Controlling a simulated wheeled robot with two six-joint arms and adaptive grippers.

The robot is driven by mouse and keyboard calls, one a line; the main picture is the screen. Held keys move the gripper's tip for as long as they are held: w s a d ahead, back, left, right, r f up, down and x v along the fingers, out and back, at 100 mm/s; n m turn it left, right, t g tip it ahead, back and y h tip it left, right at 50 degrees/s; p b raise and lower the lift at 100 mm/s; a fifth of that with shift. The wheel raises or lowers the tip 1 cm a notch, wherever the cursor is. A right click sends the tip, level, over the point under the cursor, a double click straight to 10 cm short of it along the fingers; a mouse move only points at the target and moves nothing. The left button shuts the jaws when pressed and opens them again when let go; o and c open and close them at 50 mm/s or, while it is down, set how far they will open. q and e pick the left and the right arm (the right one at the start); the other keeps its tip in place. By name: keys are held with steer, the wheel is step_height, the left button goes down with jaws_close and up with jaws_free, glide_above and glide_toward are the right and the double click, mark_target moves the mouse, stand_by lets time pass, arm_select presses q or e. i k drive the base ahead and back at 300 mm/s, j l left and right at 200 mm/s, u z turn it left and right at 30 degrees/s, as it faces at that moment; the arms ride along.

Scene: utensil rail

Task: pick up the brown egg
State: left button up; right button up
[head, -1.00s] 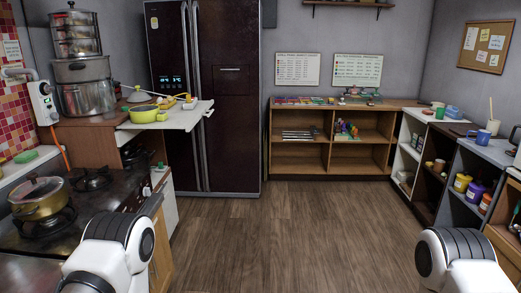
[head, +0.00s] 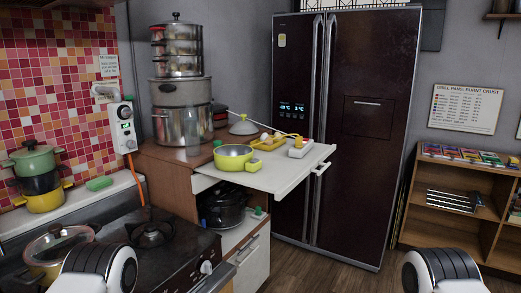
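A yellow tray (head: 268,145) lies on a white pull-out shelf (head: 290,170) beside the fridge. Small rounded egg-like shapes (head: 265,136) show at it, one pale and one more orange-brown; they are too small to tell surely which is the brown egg. Only white and black links of my two arms show at the bottom edge. Neither of my grippers is in view.
A yellow-green pan (head: 234,158) sits on the shelf left of the tray, with a pot lid (head: 244,127) behind. Steel pots (head: 182,125) are stacked to the left. The stove (head: 160,255) is in front. The dark fridge (head: 345,130) stands behind the shelf; open floor is at right.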

mark_target(269, 142)
steer(key=i+l+z, duration=0.25)
steer(key=i+z, duration=0.15)
steer(key=i+l+z, duration=0.1)
steer(key=i+z, duration=0.65)
steer(key=i+j, duration=0.05)
